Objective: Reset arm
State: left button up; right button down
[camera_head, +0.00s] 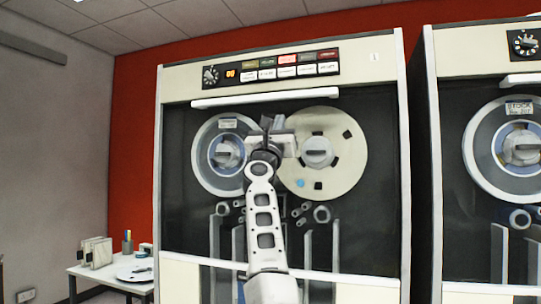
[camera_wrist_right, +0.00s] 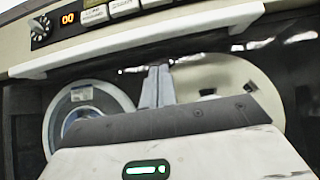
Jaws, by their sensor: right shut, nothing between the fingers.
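My right arm reaches up from the bottom middle of the head view. Its gripper (camera_head: 267,124) is in front of the tape cabinet (camera_head: 385,200), between the two reels and below the white ledge. In the right wrist view the two grey fingers (camera_wrist_right: 155,82) are together with nothing between them. They point up toward the ledge (camera_wrist_right: 150,48). I cannot tell how far they are from the cabinet front. My left gripper is not in view.
The cabinet has a grey-blue reel (camera_head: 205,160), a cream reel (camera_head: 347,165) and a button panel (camera_head: 285,65). A second tape cabinet (camera_head: 480,45) stands to the right. A white side table (camera_head: 95,272) with small items stands at lower left.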

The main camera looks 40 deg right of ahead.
jog(key=b+v, duration=0.2)
jog(key=v, duration=0.7)
jog(key=shift+a+b, duration=0.35)
jog(key=shift+f, duration=0.1)
